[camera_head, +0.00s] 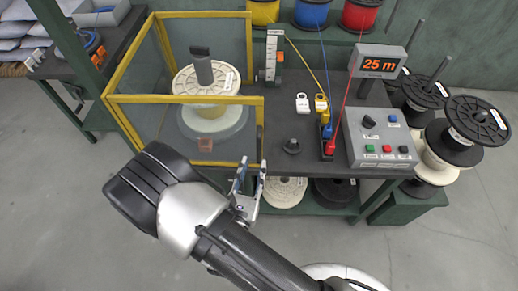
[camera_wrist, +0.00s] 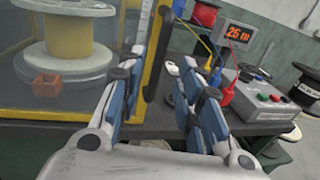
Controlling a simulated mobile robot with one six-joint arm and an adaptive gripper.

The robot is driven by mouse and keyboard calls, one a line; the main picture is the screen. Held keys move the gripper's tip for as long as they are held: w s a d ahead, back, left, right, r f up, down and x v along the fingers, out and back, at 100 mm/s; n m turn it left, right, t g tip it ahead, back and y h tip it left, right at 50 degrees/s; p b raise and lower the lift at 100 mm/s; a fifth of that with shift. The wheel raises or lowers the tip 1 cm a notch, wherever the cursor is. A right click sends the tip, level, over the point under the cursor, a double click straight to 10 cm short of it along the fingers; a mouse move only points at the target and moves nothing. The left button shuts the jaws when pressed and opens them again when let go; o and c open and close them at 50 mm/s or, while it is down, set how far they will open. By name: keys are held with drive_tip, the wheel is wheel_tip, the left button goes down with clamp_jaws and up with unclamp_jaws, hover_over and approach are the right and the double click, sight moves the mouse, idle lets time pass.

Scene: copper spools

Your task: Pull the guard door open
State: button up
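The guard is a clear-panelled box with a yellow frame (camera_head: 185,99) on the left of the bench. The guard door appears to be its front panel (camera_head: 175,130), with a yellow upright edge (camera_head: 260,135) at the right. No clear gap shows there. Inside stands a cream spool (camera_head: 207,79) on a round base. My gripper (camera_head: 251,172) is open and empty, in front of the bench, just below the door's right edge. In the wrist view, the yellow door edge (camera_wrist: 160,62) shows between and beyond my fingers.
A grey control box (camera_head: 378,138) with a display (camera_head: 378,62) reading 25 m stands on the right of the bench. Black spools (camera_head: 468,125) stand at the right. The floor before the bench is clear.

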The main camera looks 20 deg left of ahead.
sight(258, 151)
drive_tip(key=w, duration=0.4)
drive_tip(key=w+b, duration=0.1)
drive_tip(key=w, duration=0.3)
drive_tip(key=shift+a, duration=0.2)
drive_tip(key=shift+c, duration=0.3)
drive_tip(key=shift+s, duration=0.1)
clamp_jaws()
